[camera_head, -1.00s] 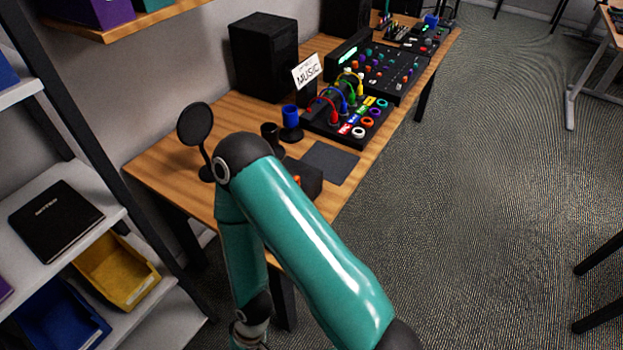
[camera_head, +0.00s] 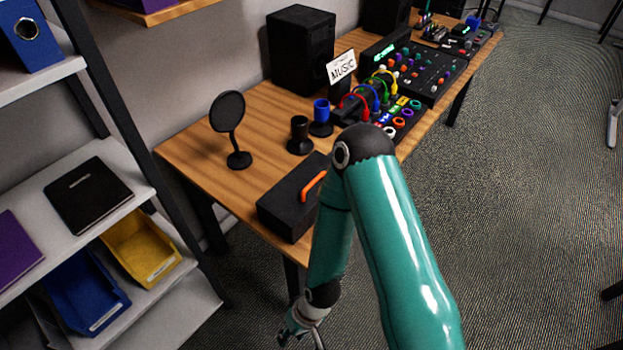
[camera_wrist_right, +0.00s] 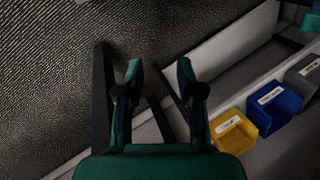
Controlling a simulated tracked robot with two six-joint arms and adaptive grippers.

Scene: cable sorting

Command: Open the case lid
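A black case (camera_head: 286,207) with an orange handle (camera_head: 313,185) sits at the near end of the wooden desk in the head view. Its lid looks closed. My right arm stands in front of the case's right side and hides part of it. My right gripper (camera_head: 302,330) hangs low, below the desk's front edge and apart from the case. In the right wrist view its two fingers (camera_wrist_right: 158,75) are spread with nothing between them. My left gripper is in neither current view.
A round black disc on a stand (camera_head: 228,112), a black cup (camera_head: 299,132) and a blue cup (camera_head: 321,115) stand behind the case. A cable board (camera_head: 400,122) lies farther right. A shelf (camera_head: 130,185) with a yellow bin (camera_head: 140,248) and blue bin (camera_head: 85,290) is at left.

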